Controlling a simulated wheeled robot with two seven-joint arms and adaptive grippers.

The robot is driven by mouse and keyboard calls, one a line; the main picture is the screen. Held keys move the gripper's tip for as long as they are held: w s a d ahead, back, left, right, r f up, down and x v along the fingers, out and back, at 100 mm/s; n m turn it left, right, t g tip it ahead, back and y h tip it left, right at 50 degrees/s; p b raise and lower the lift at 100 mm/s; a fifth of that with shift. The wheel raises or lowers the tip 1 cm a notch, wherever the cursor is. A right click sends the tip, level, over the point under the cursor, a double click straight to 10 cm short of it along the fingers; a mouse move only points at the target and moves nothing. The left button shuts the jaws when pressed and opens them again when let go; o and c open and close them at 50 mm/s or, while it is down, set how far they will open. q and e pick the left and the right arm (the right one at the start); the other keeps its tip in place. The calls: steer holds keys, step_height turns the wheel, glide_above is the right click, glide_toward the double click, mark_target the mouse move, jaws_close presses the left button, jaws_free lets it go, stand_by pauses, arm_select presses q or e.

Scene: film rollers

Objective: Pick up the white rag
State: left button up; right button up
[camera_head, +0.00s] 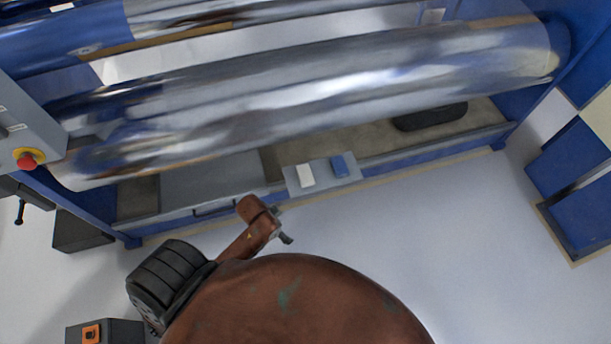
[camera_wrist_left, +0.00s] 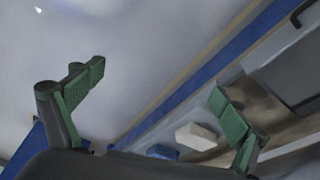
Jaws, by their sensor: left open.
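The white rag (camera_head: 305,175) is a small pale block shape on a grey tray (camera_head: 322,187) at the foot of the machine. It also shows in the left wrist view, the rag (camera_wrist_left: 196,137) lying beyond the fingers and nearer the right one. My left gripper (camera_wrist_left: 159,84) is open, with its green fingers spread and nothing between them. In the head view my left arm reaches up from the bottom, and its gripper end (camera_head: 283,235) is below and left of the rag, apart from it. My right gripper is not in view.
A blue rag (camera_head: 339,166) lies on the same tray, just right of the white one. Large shiny film rollers (camera_head: 330,92) span above and behind the tray. A red emergency button (camera_head: 27,159) is at the left. The pale floor (camera_head: 450,230) in front is clear.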

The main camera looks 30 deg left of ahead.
arm_select(q)
steer(key=w+a+f+m+h, duration=0.1)
steer(key=w+a+f+m, duration=0.15)
steer(key=w, duration=0.95)
step_height(320, 180, up, 2)
steer(key=r+m, duration=0.1)
steer(key=m, duration=0.1)
glide_above(304, 173)
steer(key=s+a, duration=0.2)
steer(key=shift+n+h, duration=0.3)
steer(key=shift+n, duration=0.05)
steer(key=b+x, duration=0.2)
steer(key=x, duration=0.5)
steer(key=shift+d+f+b, duration=0.25)
steer(key=shift+f+b, duration=0.1)
steer(key=shift+r, duration=0.1)
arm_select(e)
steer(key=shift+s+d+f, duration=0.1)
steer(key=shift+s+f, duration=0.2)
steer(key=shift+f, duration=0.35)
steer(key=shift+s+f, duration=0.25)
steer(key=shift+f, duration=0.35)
arm_select(q)
steer(key=shift+c, duration=0.5)
steer(key=c, duration=1.1)
steer(key=shift+o, duration=0.2)
steer(key=shift+r, duration=0.1)
